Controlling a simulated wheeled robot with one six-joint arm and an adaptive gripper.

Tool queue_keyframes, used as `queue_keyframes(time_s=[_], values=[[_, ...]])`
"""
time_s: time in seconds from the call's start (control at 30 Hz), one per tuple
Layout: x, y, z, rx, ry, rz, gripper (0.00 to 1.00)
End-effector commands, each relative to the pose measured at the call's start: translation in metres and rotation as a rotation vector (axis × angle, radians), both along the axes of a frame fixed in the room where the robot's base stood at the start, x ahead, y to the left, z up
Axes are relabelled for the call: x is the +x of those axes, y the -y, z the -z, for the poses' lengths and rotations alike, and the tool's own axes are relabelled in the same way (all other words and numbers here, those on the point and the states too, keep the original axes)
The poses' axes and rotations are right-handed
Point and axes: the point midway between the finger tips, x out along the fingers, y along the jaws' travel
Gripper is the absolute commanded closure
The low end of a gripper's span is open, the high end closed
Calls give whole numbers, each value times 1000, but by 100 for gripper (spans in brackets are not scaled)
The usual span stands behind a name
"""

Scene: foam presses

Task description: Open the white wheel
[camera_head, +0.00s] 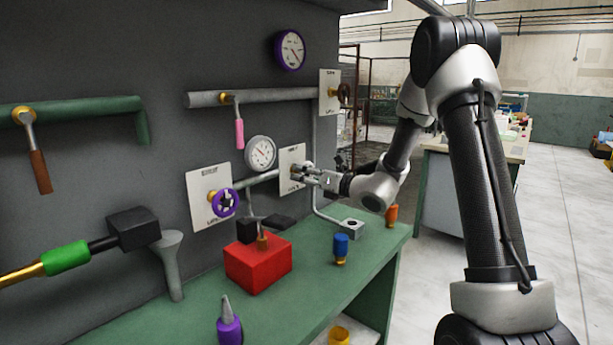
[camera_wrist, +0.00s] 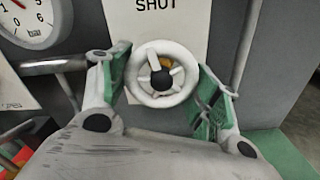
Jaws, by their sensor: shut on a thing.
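The white wheel (camera_wrist: 140,90) is a small round handwheel with spokes and a dark hub, in the middle of the wrist view. It stands in front of a white plate (camera_wrist: 160,22) marked SHUT, which also shows in the head view (camera_head: 291,155). My gripper (camera_wrist: 165,88) has its green-padded fingers on either side of the wheel, closed on its rim. In the head view my gripper (camera_head: 308,174) reaches to the wheel from the right and mostly hides it.
A purple wheel (camera_head: 223,202) on its own plate is to the left, with a white gauge (camera_head: 260,152) between. A dark wheel (camera_head: 344,94) is above right. On the green bench (camera_head: 190,318) stand a red box (camera_head: 258,264) and a blue-topped piece (camera_head: 341,246).

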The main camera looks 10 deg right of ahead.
Motion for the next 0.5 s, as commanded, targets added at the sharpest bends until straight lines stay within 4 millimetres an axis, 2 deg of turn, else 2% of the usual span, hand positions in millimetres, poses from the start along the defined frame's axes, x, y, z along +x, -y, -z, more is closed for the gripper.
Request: queue_keyframes(time_s=[0.5], values=[[1,2,1,-393,285,1,62]])
